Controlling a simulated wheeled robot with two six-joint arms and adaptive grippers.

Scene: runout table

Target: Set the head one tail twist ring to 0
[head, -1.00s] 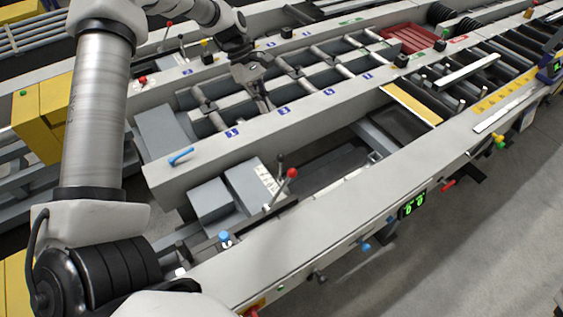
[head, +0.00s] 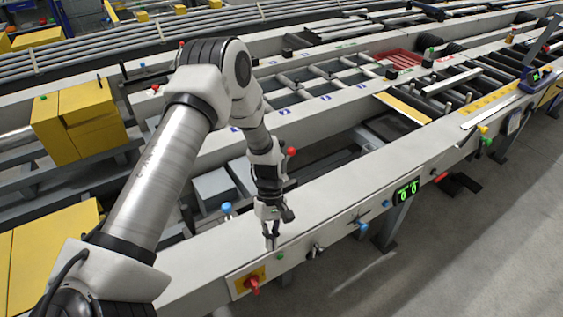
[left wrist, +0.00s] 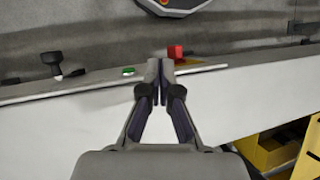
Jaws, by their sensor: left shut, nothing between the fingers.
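My left gripper (head: 271,242) is shut and empty, pointing down over the near edge of the front rail. In the left wrist view its fingertips (left wrist: 160,68) lie between a green button (left wrist: 128,71) and a red switch (left wrist: 175,52). In the head view the red switch (head: 252,285) sits on a yellow plate, with the green button (head: 280,256) and a black knob (head: 316,250) to its right. The black knob also shows in the left wrist view (left wrist: 52,62). I cannot tell which control is the twist ring. My right gripper is not in view.
Another blue knob (head: 227,208) and a red-tipped lever (head: 291,151) stand behind the rail.

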